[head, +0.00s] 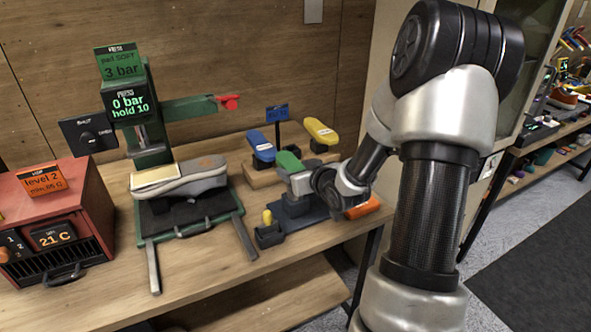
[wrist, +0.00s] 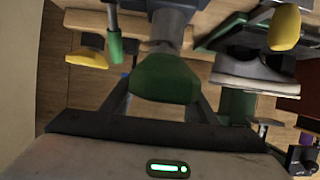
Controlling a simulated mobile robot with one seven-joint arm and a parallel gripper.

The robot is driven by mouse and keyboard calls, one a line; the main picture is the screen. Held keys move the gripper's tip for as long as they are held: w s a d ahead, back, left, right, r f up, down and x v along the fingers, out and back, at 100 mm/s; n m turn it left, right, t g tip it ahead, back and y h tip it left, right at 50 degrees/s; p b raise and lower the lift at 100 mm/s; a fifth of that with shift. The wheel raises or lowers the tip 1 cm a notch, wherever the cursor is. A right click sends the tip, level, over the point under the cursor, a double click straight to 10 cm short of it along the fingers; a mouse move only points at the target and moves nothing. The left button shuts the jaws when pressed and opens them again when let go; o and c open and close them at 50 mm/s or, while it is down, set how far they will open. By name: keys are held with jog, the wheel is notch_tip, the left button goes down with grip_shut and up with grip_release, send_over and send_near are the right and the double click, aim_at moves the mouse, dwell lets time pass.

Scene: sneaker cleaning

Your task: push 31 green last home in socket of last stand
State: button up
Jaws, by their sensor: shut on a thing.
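The green last (head: 288,160) is between the fingers of my gripper (head: 299,182), above the dark blue last stand (head: 297,208) on the bench. In the wrist view the green last (wrist: 165,80) fills the space between my two fingers (wrist: 162,108), which are shut on it. A grey post (wrist: 170,28) shows directly beyond the last there. The socket is hidden by the last and my gripper, so I cannot tell how deep the last sits.
A blue last (head: 262,146) and a yellow last (head: 321,131) stand on a wooden rack behind. A yellow-topped dark block (head: 269,236) is left of the stand. An orange object (head: 362,208) lies right. A grey sneaker (head: 200,176) sits in the green press (head: 150,140).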

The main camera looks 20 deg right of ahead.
jog(key=shift+f, duration=0.35)
jog(key=o, duration=1.4)
jog(key=shift+o, duration=0.3)
jog(key=shift+s, duration=0.15)
jog(key=b+v, duration=0.8)
jog(key=v, duration=0.9)
jog(key=shift+r, duration=0.15)
